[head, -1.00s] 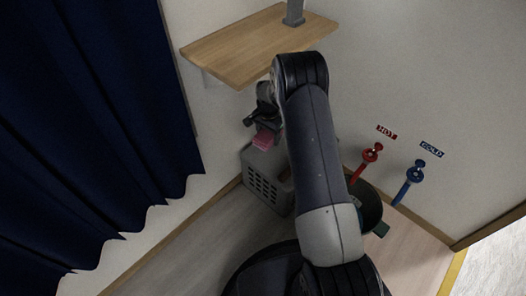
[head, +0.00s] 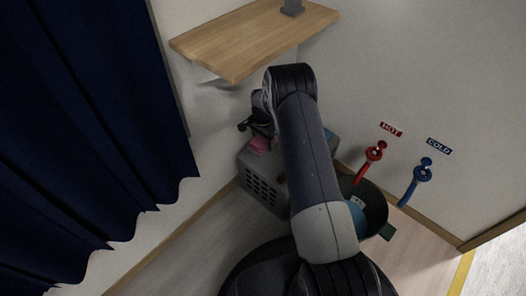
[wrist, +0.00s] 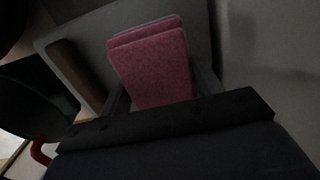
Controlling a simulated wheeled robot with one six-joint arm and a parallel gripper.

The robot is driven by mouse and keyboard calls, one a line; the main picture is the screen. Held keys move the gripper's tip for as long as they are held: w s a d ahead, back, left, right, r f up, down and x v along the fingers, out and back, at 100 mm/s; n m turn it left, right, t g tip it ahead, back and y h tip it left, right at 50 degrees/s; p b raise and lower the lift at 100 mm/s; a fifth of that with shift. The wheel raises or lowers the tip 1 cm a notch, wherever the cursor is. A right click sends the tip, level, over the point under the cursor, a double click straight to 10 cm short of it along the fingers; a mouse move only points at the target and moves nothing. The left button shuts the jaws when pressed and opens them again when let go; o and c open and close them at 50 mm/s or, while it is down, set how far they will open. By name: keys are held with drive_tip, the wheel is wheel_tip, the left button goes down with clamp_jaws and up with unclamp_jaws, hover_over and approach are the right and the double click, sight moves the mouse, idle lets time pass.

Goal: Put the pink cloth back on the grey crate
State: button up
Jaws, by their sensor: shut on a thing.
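The pink cloth (head: 259,144) is folded and held in my gripper (head: 256,137), over the left part of the grey crate's top. It fills the middle of the wrist view (wrist: 152,62), with the gripper's dark fingers on either side of it. The grey crate (head: 264,190) stands on the floor against the wall, with slots in its side. My arm hides part of the crate's right side. I cannot tell whether the cloth touches the crate top.
A wooden shelf (head: 250,38) is fixed to the wall above the crate. A dark bucket (head: 374,205) stands right of my arm, below red (head: 369,160) and blue (head: 416,181) taps. A blue curtain (head: 90,120) hangs at left. Floor in front of the crate is clear.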

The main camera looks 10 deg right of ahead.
sight(264, 139)
drive_tip(key=shift+f+b, duration=1)
drive_tip(key=shift+f, duration=1.55)
drive_tip(key=shift+f+b, duration=0.45)
drive_tip(key=o, duration=1)
drive_tip(key=shift+r+p, duration=0.35)
drive_tip(key=shift+p, duration=0.35)
wheel_tip(264, 139, up, 11)
drive_tip(key=p, duration=0.4)
drive_tip(key=shift+s+d+f, duration=0.1)
drive_tip(key=shift+d+f, duration=0.05)
